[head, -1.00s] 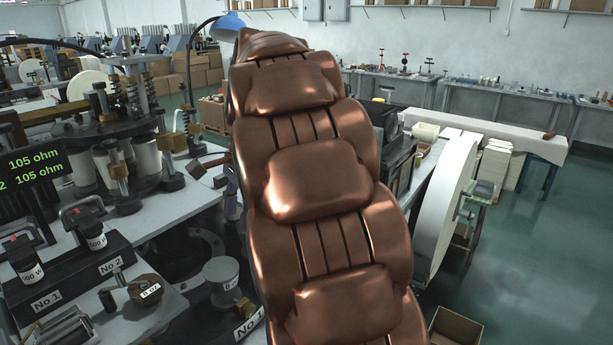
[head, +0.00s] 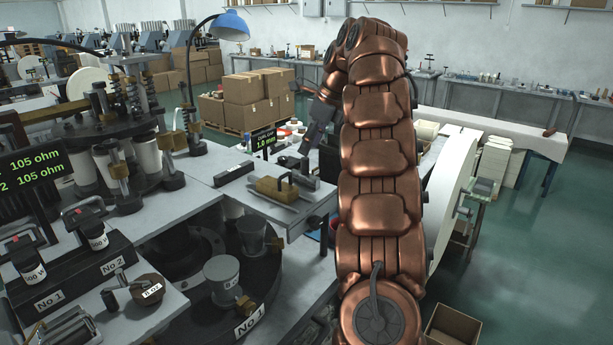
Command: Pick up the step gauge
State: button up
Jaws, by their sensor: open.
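On the grey work surface (head: 262,215) in the head view lie a dark grey bar (head: 234,173) and a brass-coloured block with a dark handle (head: 276,189), which sits on a flat grey plate. I cannot tell for sure which of these is the step gauge. My gripper (head: 297,165) is small in view, at the far right side of this surface, behind and right of the brass block. It points down and is open. Its fingertips are partly lost among dark parts, and I see nothing held in it.
A display (head: 263,139) stands behind the bar, with several round pieces near it. A blue lamp (head: 229,26) rises at the back left. Round machine stations with cups (head: 221,270) lie in front, lower. Cardboard boxes (head: 250,88) stand behind.

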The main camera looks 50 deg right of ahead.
aim_at(306, 158)
jog(key=shift+s+p+x, duration=0.1)
jog(key=shift+p+x, duration=0.2)
jog(key=shift+x, duration=1.15)
jog(key=shift+s+p+x, duration=0.15)
jog(key=shift+p+x, duration=0.15)
jog(key=shift+x, duration=2.15)
jog(key=shift+a, duration=0.1)
grip_shut()
